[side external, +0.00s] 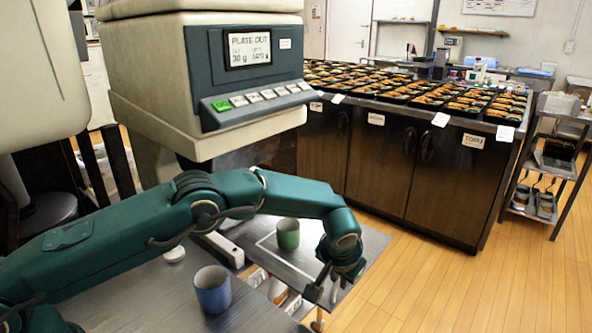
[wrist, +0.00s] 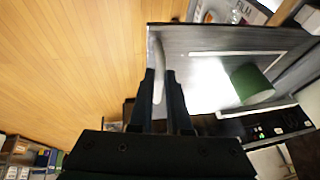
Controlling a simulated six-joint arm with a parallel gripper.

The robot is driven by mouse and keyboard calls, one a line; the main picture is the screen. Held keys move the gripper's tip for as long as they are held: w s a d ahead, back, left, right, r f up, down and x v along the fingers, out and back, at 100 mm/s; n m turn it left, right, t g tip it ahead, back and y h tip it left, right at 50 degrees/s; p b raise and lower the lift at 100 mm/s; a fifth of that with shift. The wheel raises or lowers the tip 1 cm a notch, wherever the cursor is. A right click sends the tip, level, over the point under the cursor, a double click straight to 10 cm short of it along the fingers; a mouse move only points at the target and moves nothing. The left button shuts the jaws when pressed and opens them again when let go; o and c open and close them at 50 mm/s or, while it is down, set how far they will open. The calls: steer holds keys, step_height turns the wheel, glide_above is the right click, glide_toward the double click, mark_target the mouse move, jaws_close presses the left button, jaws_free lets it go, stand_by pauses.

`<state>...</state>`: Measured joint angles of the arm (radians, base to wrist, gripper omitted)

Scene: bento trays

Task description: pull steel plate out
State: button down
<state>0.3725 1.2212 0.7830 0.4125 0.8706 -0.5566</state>
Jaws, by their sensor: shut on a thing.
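The steel plate (side external: 283,264) is a grey sheet with a white outline, sticking out from under the machine (side external: 205,75) marked "PLATE OUT". A green cup (side external: 288,234) stands on it. My gripper (side external: 326,289) is at the plate's outer edge. In the wrist view, my gripper (wrist: 160,76) is shut on a pale bar-like handle (wrist: 157,55) along the edge of the plate (wrist: 185,42). The green cup (wrist: 250,82) also shows there.
A blue cup (side external: 212,289) and a small white round item (side external: 174,254) are on the grey counter (side external: 135,290) near my arm. A dark cabinet (side external: 385,165) topped with several food trays stands behind. Open wooden floor (side external: 430,285) lies right of the plate.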

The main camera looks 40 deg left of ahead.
steer(key=c, duration=0.9)
jaws_free()
steer(key=shift+o, duration=0.2)
steer(key=shift+r, duration=0.1)
steer(key=shift+v, duration=2.5)
